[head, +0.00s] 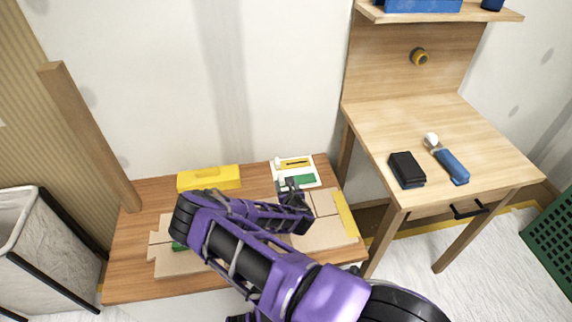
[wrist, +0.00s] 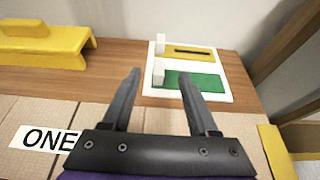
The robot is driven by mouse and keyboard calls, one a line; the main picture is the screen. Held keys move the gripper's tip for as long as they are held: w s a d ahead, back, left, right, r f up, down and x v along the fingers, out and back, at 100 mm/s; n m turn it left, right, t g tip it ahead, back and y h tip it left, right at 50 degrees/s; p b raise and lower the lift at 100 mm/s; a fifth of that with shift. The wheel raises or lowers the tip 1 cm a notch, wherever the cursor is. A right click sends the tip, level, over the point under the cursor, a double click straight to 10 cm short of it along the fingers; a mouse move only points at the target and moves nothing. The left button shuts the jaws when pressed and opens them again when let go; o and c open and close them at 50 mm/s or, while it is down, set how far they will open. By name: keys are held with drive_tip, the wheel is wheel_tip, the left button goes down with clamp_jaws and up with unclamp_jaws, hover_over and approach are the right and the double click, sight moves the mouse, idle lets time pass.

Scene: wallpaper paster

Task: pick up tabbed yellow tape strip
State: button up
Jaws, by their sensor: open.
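The yellow tape strip (wrist: 195,52) lies on a white card (wrist: 217,94) on the wooden table, with a dark line along it and a white tab (wrist: 161,43) at its left end. It also shows in the head view (head: 295,162). A green strip (wrist: 195,80) with its own white tab (wrist: 158,72) lies nearer on the same card. My gripper (wrist: 158,72) is open and empty, with its fingers reaching toward the card's near part. In the head view my gripper (head: 290,184) is by the card's near edge. I cannot tell its height exactly.
A yellow block-like holder (head: 209,178) stands left on the table (head: 130,275). Cardboard (head: 325,235) covers the front, with a label reading ONE (wrist: 48,139). A taller side table (head: 470,130) holds a black block (head: 406,170) and a blue-handled tool (head: 452,166).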

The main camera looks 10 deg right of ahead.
drive_tip(key=b, duration=0.1)
approach(278, 165)
drive_tip(key=shift+w+f, duration=0.65)
drive_tip(key=shift+w, duration=0.25)
drive_tip(key=shift+r+b+x, duration=0.1)
drive_tip(key=shift+b+x, duration=0.3)
drive_tip(key=shift+x, duration=1.2)
drive_tip(key=shift+r+b+x, duration=0.15)
drive_tip(key=shift+b+x, duration=0.2)
drive_tip(key=shift+x, duration=1.3)
drive_tip(key=shift+c, duration=0.3)
clamp_jaws()
